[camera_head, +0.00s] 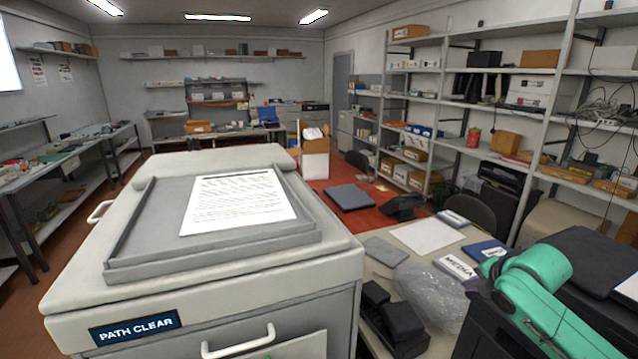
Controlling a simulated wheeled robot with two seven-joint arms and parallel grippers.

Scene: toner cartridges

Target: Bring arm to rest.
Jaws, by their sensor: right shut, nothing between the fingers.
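The mint-green arm (535,290) at the lower right is mine, my right one. It is bent and lies in front of a black machine. I cannot make out the fingers of my right gripper, and no object shows held at the visible part of the arm. My left arm and left gripper do not show clearly. A small green patch shows at the bottom edge below the front handle of the large grey machine, too little to identify.
A grey machine (75,290) labelled "PATH CLEAR" fills the front left, with a printed sheet (238,203) on top. A side table carries a clear plastic bag (430,292), black parts (392,318) and a media pack (457,267). Shelves line the right wall. Red floor shows behind.

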